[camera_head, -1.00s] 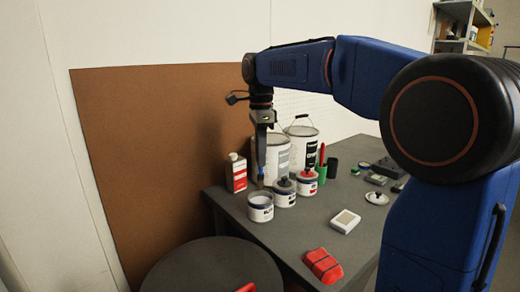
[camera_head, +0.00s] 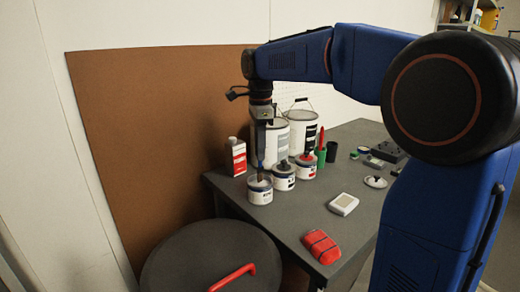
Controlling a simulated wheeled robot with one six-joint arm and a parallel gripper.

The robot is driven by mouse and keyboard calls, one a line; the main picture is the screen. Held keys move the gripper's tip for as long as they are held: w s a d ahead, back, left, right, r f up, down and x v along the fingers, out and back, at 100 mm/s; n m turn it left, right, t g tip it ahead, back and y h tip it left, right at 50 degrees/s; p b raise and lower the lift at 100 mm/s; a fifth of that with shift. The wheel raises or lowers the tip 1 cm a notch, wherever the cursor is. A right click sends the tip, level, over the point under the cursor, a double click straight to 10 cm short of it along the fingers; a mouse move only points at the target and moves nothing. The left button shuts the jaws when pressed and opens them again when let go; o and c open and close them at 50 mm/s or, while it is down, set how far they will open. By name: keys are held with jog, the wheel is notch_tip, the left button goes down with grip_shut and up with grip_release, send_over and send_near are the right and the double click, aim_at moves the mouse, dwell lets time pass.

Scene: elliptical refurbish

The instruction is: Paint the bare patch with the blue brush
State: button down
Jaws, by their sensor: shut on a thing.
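My gripper (camera_head: 262,148) points straight down over the front-left small can (camera_head: 260,196), shut on a slim dark brush (camera_head: 260,168). The brush's lower end is at the can's open mouth; I cannot tell how deep it reaches or clearly see its colour. Beside this can stand a second small can (camera_head: 283,183) with a dark top and a third with a red label (camera_head: 306,172). A small white block (camera_head: 343,204) with a beige square on top lies on the grey table to the right. It may be the piece with the bare patch.
Two large paint tins (camera_head: 302,132), a red-and-white bottle (camera_head: 236,157) and a green holder (camera_head: 320,157) stand close behind the small cans. A red bundle (camera_head: 322,247) lies near the table's front edge. A round dark top with a red handle (camera_head: 236,277) is at front left.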

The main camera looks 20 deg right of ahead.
jog(key=shift+f, duration=0.55)
dwell(1.8)
jog(key=shift+r, duration=3.55)
